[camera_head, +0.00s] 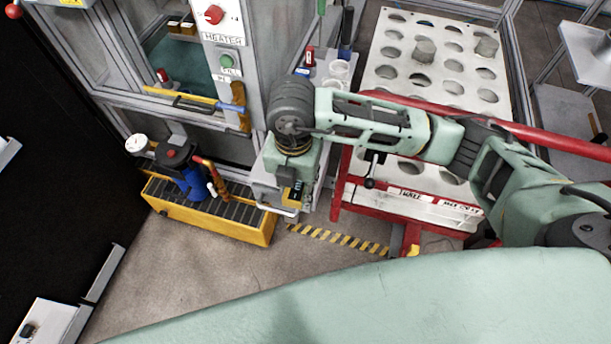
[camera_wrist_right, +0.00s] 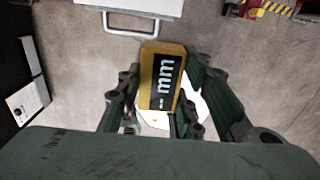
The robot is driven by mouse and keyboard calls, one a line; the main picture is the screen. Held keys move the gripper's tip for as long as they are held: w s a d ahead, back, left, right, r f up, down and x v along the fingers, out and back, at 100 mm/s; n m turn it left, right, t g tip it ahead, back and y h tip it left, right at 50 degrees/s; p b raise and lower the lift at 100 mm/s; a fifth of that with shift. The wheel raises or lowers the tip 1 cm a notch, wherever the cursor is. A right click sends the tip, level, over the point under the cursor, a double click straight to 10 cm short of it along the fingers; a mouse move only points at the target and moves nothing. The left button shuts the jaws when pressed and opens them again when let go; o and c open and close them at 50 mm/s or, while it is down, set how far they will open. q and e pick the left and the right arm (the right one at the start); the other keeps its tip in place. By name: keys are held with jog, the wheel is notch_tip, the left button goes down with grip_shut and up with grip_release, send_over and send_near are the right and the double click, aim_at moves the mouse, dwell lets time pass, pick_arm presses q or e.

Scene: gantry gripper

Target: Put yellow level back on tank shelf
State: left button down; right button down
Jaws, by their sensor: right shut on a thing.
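My right gripper (camera_head: 291,182) points down in front of the grey cabinet. The level stands out between the fingers, above the floor. In the head view only a small part of the level (camera_head: 302,196) shows below the wrist. The tank cabinet (camera_head: 310,150) has a small shelf (camera_head: 322,82) holding cups and bottles, partly behind my right arm. I cannot tell which surface is the tank shelf. My left gripper is not in view.
A yellow tray (camera_head: 228,228) with a dark grate carries a blue pump (camera_head: 190,183) left of my gripper. A red-framed cart with a perforated white rack (camera_head: 385,70) stands to the right. A white handle (camera_wrist_right: 127,35) is close to the level. The floor in front is open.

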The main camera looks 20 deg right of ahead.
jog(key=w+d+f, duration=0.1)
jog(key=w+f, duration=0.1)
jog(key=w, duration=0.1)
jog(key=w+d+f, duration=0.2)
jog(key=w, duration=0.2)
jog(key=w+d+f, duration=0.2)
jog(key=w+f, duration=0.1)
jog(key=shift+w+d+p, duration=0.15)
jog(key=shift+w+p, duration=0.05)
jog(key=shift+p, duration=0.1)
notch_tip(320, 180, down, 4)
jog(key=shift+r, duration=0.1)
jog(key=shift+f, duration=0.25)
jog(key=c, duration=1.2)
grip_release()
